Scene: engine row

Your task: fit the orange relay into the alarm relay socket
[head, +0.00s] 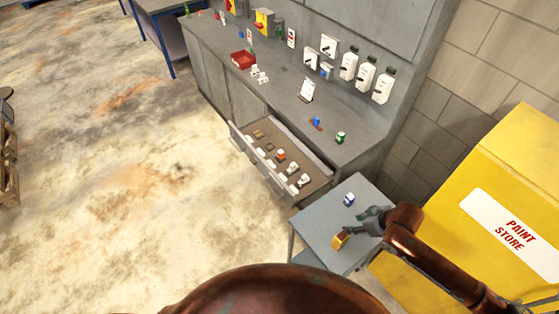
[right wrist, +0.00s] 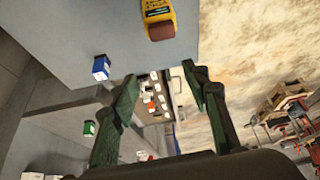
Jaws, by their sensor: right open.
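The orange relay (head: 281,155) sits among white parts in the open drawer (head: 262,168). In the right wrist view a small orange part (right wrist: 150,103), likely the same relay, shows between my fingers, in the drawer beyond them. My right gripper (head: 370,219) is above the small grey table (head: 328,208), apart from the relay. Its two green-grey fingers (right wrist: 160,71) are spread with nothing between them. I cannot tell which fitting is the alarm relay socket. My left gripper is not in view.
A yellow tool (head: 340,238) and a blue-and-white box (head: 349,199) lie on the small table. A green part (head: 340,137) and a blue part (head: 316,121) stand on the bench. The yellow paint store cabinet (head: 500,190) is close on the right.

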